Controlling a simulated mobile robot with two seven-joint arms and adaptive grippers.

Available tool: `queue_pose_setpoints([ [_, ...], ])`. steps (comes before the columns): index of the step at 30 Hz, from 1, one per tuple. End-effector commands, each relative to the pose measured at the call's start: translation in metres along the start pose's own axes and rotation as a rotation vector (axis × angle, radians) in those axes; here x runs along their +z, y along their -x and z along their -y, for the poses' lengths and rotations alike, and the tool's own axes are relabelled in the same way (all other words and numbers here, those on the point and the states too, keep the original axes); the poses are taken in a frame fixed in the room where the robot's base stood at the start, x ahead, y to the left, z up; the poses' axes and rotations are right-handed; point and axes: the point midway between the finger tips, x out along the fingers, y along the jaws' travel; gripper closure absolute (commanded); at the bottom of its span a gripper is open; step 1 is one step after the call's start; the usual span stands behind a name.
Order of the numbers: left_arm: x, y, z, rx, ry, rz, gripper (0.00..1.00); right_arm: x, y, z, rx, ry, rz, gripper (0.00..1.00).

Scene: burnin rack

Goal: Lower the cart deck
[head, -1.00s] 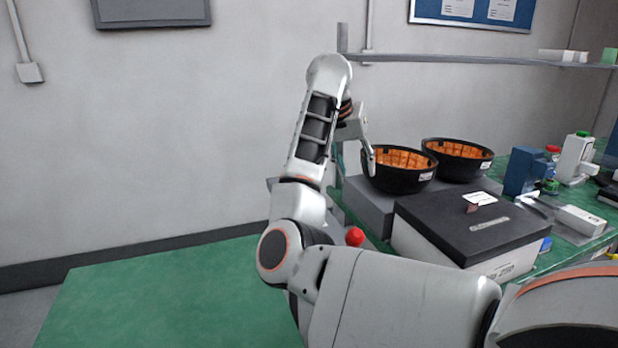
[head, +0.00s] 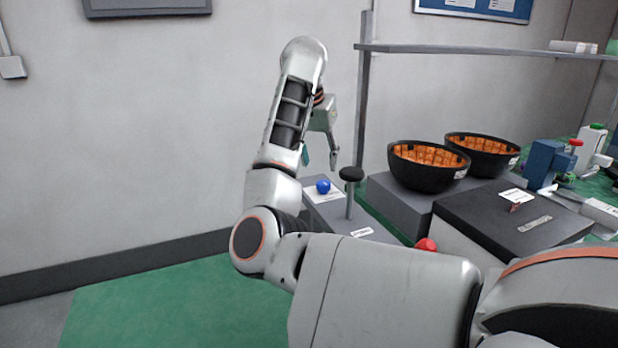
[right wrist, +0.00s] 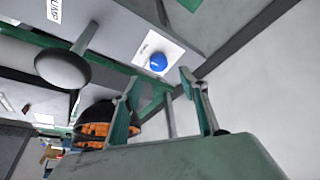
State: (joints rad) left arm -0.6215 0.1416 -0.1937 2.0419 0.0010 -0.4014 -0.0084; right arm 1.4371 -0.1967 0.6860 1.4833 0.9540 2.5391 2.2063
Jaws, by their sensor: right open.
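A grey panel (head: 333,215) beside the bench carries a blue knob (head: 323,186) on a white plate, and a black round-topped lever (head: 351,174) on a metal post. Which of these works the cart deck I cannot tell. In the right wrist view the blue knob (right wrist: 158,62) lies just beyond the fingertips, and the black lever top (right wrist: 62,68) is at left. My right gripper (head: 320,158) is open and empty, apart from both, and appears above the blue knob in the head view. My left gripper is not in view.
Two black bowls with orange insides (head: 428,166) stand on a grey block. A black-lidded box (head: 512,222) and a red knob (head: 426,244) are at right. A shelf (head: 480,50) hangs above. A green surface (head: 165,315) lies at lower left, largely clear.

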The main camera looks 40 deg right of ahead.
Motion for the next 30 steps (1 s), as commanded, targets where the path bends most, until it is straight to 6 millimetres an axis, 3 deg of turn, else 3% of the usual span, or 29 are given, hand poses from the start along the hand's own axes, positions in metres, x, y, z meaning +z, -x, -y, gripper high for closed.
queue_pose_setpoints([
  [15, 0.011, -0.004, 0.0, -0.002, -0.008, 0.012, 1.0, 0.001, -0.069, 0.0, 0.005, 0.002, 0.001, 0.56],
  [28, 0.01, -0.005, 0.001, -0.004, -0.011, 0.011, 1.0, 0.0, -0.077, 0.0, 0.001, 0.001, 0.0, 0.56],
  [30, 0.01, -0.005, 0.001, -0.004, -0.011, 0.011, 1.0, 0.0, -0.077, 0.0, 0.001, 0.001, 0.0, 0.75],
])
